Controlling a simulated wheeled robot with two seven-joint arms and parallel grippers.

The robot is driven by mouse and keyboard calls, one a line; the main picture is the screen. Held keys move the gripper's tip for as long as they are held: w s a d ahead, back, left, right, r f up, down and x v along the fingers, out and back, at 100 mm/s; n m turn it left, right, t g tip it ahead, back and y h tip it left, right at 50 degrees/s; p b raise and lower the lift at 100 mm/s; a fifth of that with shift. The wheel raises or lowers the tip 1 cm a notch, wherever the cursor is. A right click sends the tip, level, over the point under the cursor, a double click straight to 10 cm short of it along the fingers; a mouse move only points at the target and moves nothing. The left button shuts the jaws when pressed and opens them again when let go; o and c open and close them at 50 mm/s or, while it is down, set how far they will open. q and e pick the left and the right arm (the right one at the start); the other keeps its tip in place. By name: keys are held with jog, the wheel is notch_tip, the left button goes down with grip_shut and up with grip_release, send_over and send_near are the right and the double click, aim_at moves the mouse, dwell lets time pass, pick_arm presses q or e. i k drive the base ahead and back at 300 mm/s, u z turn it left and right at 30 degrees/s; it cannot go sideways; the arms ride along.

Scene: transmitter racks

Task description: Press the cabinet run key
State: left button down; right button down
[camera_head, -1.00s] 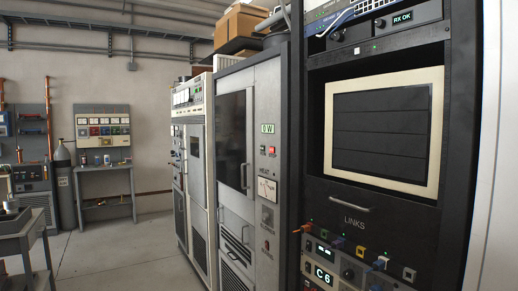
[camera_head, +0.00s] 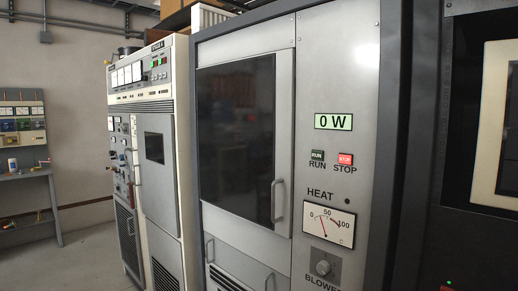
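The grey cabinet (camera_head: 340,75) fills the middle of the head view, with a dark glass door on its left part. Neither of my grippers is in view.
A cream rack (camera_head: 150,150) with meters and handles stands left of the cabinet. A black rack (camera_head: 470,130) with a cream-framed screen is at the right. A bench (camera_head: 25,177) stands by the far left wall. Open floor (camera_head: 70,262) shows at the lower left.

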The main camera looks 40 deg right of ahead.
aim_at(316, 155)
jog(key=i, duration=1.5)
jog(key=z, duration=2.45)
